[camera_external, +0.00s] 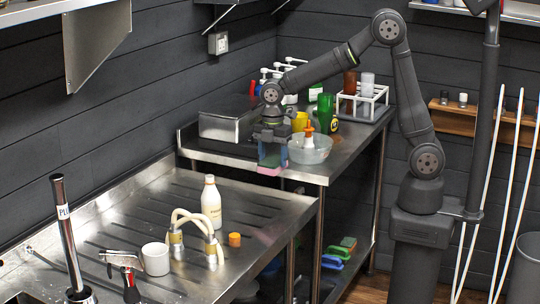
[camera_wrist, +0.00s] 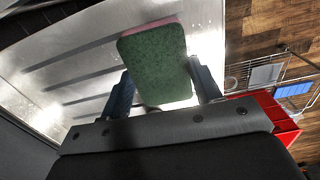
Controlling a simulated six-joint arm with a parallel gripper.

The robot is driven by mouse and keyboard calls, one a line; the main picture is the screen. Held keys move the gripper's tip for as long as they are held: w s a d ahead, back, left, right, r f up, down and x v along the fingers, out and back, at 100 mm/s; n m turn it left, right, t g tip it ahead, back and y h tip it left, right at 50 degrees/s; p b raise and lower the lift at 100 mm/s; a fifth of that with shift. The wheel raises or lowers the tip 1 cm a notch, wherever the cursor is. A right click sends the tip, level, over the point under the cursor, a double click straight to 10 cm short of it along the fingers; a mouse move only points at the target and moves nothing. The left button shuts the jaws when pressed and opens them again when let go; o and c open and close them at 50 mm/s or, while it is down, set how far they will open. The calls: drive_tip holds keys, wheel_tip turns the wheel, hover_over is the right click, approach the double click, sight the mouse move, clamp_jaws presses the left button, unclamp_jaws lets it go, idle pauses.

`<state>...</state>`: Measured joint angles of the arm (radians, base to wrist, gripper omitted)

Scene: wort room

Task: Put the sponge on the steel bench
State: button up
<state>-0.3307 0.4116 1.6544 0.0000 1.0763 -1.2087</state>
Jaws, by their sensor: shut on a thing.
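A sponge (camera_wrist: 155,62), green on its broad face with a pink edge, is held between the two fingers of my gripper (camera_wrist: 162,90) in the wrist view. In the external view my gripper (camera_external: 271,153) points down, and the sponge's pink edge (camera_external: 268,171) shows below it. The sponge appears to hang near the front left edge of the back steel bench (camera_external: 318,172); its exact height is hard to tell. A ribbed steel draining surface (camera_external: 130,212) lies in front and to the left, and a ribbed steel surface (camera_wrist: 75,75) shows beyond the sponge in the wrist view.
A clear bowl (camera_external: 310,150) with an orange-topped bottle stands just right of my gripper. A steel box (camera_external: 222,126), green bottle (camera_external: 325,112) and white rack (camera_external: 362,102) stand behind. A white bottle (camera_external: 211,203), hose loop (camera_external: 196,235) and mug (camera_external: 155,258) occupy the draining surface; its left part is clear.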

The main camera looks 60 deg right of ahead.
sight(273, 160)
wheel_tip(273, 160, up, 17)
drive_tip(key=w+d+r, duration=0.1)
drive_tip(key=w+d, duration=0.5)
drive_tip(key=d, duration=0.4)
drive_tip(key=w+d, duration=0.5)
drive_tip(key=d, duration=0.6)
drive_tip(key=w+d+r, duration=0.1)
drive_tip(key=w+d, duration=0.5)
drive_tip(key=d, duration=0.4)
drive_tip(key=s+d+f, duration=0.1)
drive_tip(key=s+d, duration=0.3)
drive_tip(key=d, duration=1.2)
drive_tip(key=s+d+f, duration=0.2)
drive_tip(key=s+d, duration=0.1)
drive_tip(key=d, duration=1.3)
drive_tip(key=f, duration=1.6)
drive_tip(key=shift+a, duration=0.25)
drive_tip(key=shift+f, duration=2.3)
